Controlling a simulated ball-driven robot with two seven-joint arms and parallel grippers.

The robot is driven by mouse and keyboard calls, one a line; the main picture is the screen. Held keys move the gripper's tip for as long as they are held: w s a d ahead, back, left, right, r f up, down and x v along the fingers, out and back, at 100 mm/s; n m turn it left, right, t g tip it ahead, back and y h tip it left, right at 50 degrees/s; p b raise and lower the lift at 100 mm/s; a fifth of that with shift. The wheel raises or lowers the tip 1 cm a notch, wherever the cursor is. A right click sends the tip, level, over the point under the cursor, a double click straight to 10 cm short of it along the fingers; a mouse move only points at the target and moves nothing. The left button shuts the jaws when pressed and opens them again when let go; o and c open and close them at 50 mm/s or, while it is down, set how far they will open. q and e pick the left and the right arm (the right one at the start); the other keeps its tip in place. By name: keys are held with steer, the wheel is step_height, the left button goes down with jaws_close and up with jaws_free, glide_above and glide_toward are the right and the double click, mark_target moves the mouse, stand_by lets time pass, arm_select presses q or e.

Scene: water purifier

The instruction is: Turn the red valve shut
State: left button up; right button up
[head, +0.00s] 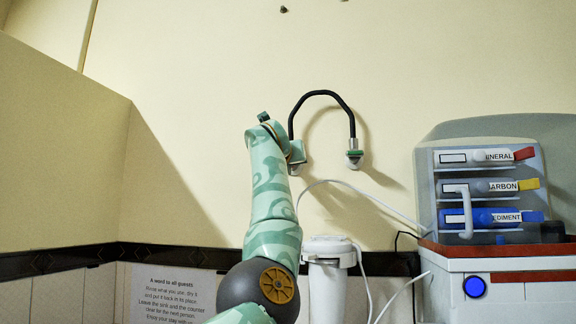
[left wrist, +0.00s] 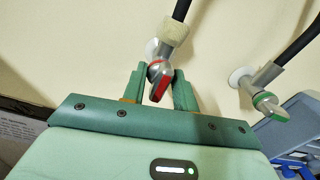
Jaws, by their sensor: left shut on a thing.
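The red valve (left wrist: 160,82) shows in the left wrist view as a grey body with a red-edged lever, below a metal pipe fitting. My left gripper (left wrist: 158,88) has one finger on each side of the lever and is shut on it. The lever points down between the fingers, toward the palm. In the head view my left gripper (head: 296,152) is raised against the wall at the left end of the black hose and hides most of the red valve. My right gripper is in neither view.
A second valve with a green ring (head: 354,158) sits at the right end of the arched black hose (head: 322,94); it also shows in the left wrist view (left wrist: 268,104). Below are a white filter housing (head: 328,248) and a purifier with labelled cartridges (head: 490,187).

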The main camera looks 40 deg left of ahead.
arm_select(q)
steer(key=shift+m, duration=0.7)
steer(key=shift+r, duration=0.1)
steer(key=o, duration=0.6)
steer(key=b+v, duration=0.9)
steer(key=v, duration=0.7)
steer(key=shift+s+d+b, duration=0.1)
steer(key=shift+s+b, duration=0.15)
steer(key=shift+b, duration=0.1)
